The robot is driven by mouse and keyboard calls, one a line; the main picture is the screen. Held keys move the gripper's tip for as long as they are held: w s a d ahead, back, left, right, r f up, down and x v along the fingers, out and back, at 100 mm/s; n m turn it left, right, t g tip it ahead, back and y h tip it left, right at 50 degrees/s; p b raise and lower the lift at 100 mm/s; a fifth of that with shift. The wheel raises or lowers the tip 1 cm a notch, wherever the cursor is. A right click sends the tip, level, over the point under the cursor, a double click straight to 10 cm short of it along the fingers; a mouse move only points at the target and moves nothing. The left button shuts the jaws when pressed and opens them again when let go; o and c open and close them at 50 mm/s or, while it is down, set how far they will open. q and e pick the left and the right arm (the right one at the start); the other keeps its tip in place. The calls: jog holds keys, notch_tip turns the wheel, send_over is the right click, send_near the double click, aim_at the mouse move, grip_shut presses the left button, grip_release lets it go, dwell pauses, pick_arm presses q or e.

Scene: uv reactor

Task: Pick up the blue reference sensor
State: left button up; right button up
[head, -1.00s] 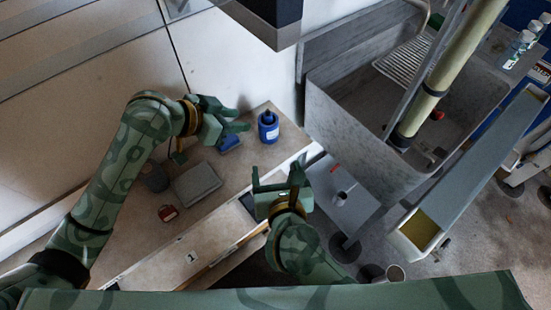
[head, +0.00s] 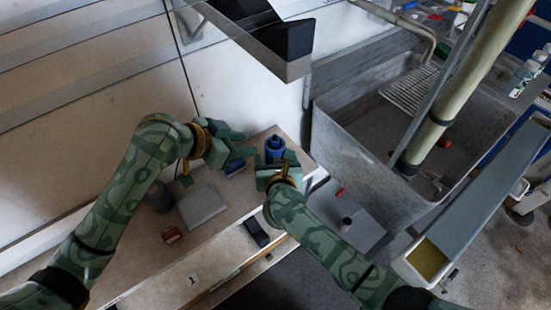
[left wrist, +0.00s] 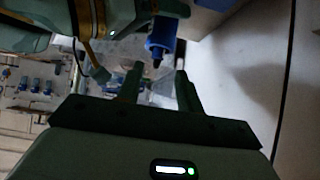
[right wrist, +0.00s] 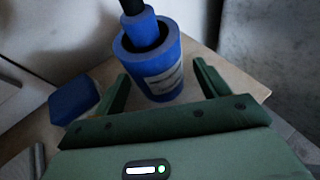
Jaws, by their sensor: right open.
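The blue reference sensor (head: 274,145) stands upright on the wooden bench near its right end. In the right wrist view it is a blue cylinder with a black top (right wrist: 143,30) inside a wider blue cup with a pale label (right wrist: 160,80). My right gripper (head: 276,165) is open at the cup's near side, one finger to each side of it in the right wrist view; contact cannot be told. My left gripper (head: 239,143) is open and empty, left of the sensor. The sensor also shows beyond its fingers in the left wrist view (left wrist: 161,38).
A flat blue block (head: 235,167) lies left of the sensor, partly behind my left gripper. A grey pad (head: 201,205), a dark round jar (head: 160,201) and a small red item (head: 171,235) are on the bench. A deep grey basin (head: 345,150) stands to the right.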

aim_at(275, 139)
jog(key=c, duration=1.1)
pick_arm(q)
jog(key=shift+o, duration=1)
pick_arm(e)
jog(key=shift+o, duration=0.2)
pick_arm(q)
jog(key=shift+w+d+f+n+t, duration=0.5)
jog(key=shift+w+d+f+t, duration=0.3)
jog(key=shift+d, duration=0.5)
jog(key=shift+w+d+f+n+t, duration=0.55)
jog(key=shift+w+d+f, duration=0.3)
jog(key=shift+w+d, duration=0.3)
jog(key=shift+w+d+f+n+t, duration=0.45)
jog(key=shift+w+d+f+t, duration=0.35)
jog(key=shift+d, duration=0.6)
